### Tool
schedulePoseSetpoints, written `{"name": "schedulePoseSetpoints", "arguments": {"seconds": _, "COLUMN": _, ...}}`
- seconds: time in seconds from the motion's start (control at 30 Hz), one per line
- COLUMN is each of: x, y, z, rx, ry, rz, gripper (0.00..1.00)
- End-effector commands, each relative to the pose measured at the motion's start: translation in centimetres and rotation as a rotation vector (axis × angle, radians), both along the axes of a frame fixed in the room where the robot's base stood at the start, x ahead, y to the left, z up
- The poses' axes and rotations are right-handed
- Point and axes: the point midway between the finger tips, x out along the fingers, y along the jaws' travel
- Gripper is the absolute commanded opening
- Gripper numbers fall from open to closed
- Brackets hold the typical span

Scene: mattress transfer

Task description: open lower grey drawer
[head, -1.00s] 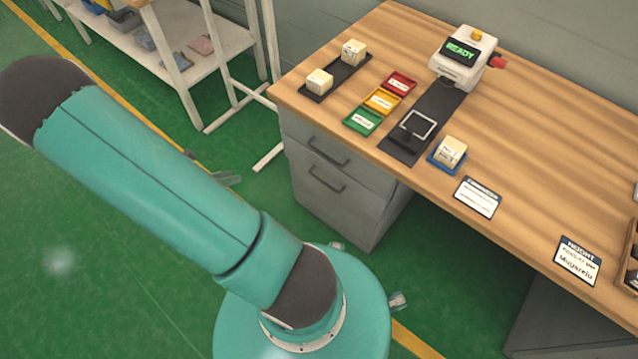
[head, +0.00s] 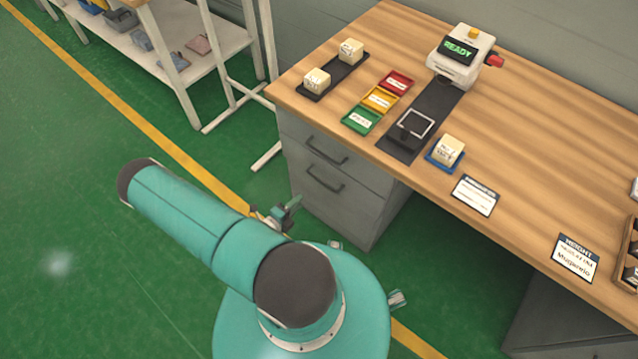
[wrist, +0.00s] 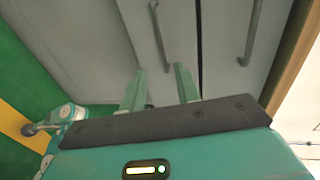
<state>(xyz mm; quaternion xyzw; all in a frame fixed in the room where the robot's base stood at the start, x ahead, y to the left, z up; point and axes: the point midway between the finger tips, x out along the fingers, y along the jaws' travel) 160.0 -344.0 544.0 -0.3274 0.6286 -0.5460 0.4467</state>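The lower grey drawer (head: 350,205) is shut, in the cabinet under the left end of the wooden table. Its dark bar handle (head: 324,181) is uncovered in the head view. My gripper (head: 290,212) is just left of the cabinet front, low down. In the wrist view, which is turned sideways, my gripper (wrist: 161,78) is open, its two teal fingers apart and empty. The lower handle (wrist: 158,35) lies ahead of the gap between them, apart from the fingers as far as I can tell. The upper handle (wrist: 250,32) is farther right.
The upper drawer (head: 318,142) is also shut. The wooden tabletop (head: 540,130) overhangs the cabinet and carries small trays, blocks and a device reading READY. A white shelf rack (head: 205,85) stands at the back left.

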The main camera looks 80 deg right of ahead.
Motion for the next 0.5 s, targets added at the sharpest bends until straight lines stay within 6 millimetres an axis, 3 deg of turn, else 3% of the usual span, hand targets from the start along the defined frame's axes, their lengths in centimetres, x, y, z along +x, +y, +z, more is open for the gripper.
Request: {"name": "schedulePoseSetpoints", "arguments": {"seconds": 0.5, "x": -3.9, "y": -8.7, "z": -1.9, "rx": -0.002, "ry": -0.002, "rz": -0.007, "gripper": 0.32}}
